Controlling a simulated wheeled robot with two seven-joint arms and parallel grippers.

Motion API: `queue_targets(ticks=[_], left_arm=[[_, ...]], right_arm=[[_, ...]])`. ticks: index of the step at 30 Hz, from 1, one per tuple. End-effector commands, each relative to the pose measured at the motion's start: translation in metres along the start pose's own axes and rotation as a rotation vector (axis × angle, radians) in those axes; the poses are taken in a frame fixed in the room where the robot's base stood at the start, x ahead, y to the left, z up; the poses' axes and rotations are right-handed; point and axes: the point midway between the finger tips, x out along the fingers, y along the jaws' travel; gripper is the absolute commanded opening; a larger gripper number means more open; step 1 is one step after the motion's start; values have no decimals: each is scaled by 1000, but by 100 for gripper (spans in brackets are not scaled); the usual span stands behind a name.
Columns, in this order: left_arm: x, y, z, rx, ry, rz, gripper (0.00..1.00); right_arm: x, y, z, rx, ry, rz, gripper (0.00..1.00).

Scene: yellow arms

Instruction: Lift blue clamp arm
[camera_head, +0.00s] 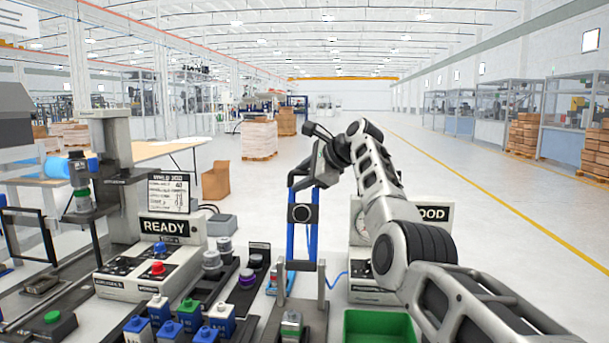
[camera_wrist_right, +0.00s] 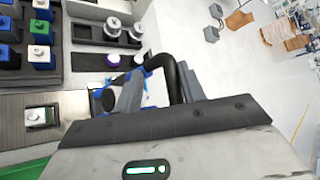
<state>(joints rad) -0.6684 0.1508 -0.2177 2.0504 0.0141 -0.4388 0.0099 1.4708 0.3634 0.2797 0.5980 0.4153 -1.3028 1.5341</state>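The blue clamp arm (camera_head: 313,235) stands upright in the head view as two blue bars with a dark round pad between them. Its lower end meets a grey fixture with upright posts (camera_head: 322,285). My right gripper (camera_head: 318,178) is at the top of the blue bars. In the right wrist view, blue parts of the clamp arm (camera_wrist_right: 149,73) show beside a grey finger, and a black curved bar (camera_wrist_right: 176,78) lies near the fingers. Whether the fingers close on the bar is unclear. My left gripper is not in view.
A green bin (camera_head: 378,324) is at the front, below my right arm. Blue, green and white blocks (camera_head: 190,315) stand at the front left. A READY control box (camera_head: 150,270) and a press-like machine (camera_head: 115,180) are farther left. Open floor lies behind.

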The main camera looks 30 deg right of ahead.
Motion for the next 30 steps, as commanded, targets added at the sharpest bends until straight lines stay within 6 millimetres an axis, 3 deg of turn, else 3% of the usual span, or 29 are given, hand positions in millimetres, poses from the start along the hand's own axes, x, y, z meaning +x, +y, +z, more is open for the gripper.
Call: queue_targets(ticks=[2, 8, 21, 30], left_arm=[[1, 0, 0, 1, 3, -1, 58], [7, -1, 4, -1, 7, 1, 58], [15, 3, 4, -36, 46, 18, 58], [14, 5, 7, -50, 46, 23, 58]], right_arm=[[10, 11, 0, 2, -1, 29, 37], [-4, 11, -1, 1, -2, 25, 37], [-112, 4, -2, 0, -1, -2, 37], [-159, 2, 0, -1, -3, -5, 37]])
